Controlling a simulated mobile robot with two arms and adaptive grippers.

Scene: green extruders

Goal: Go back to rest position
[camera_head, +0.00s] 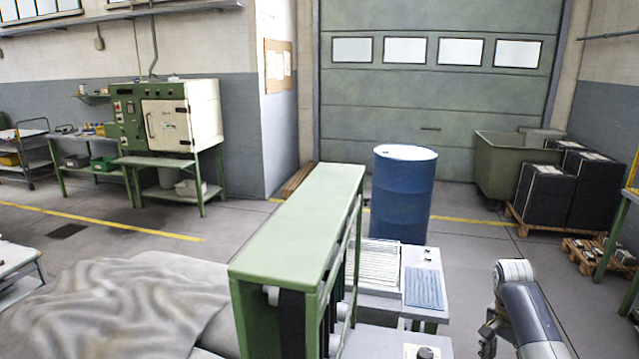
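My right arm (530,315) comes in at the lower right, with a pale rounded joint at its top and a dark link below. A small grey jointed part beside it, at the bottom edge, looks like my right gripper (487,338). It is too small and cut off to tell whether it is open or shut, and I see nothing held in it. My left arm and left gripper are not in view. The green machine frame (300,220) stands in the centre foreground, left of my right arm, with a gap of bench and floor between them.
A pale bench with a control panel (425,288) adjoins the green frame. A blue drum (403,195) stands behind it. A grey cloth-covered heap (120,305) lies at lower left. Black boxes on a pallet (545,195) stand at right. Floor between drum and boxes is clear.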

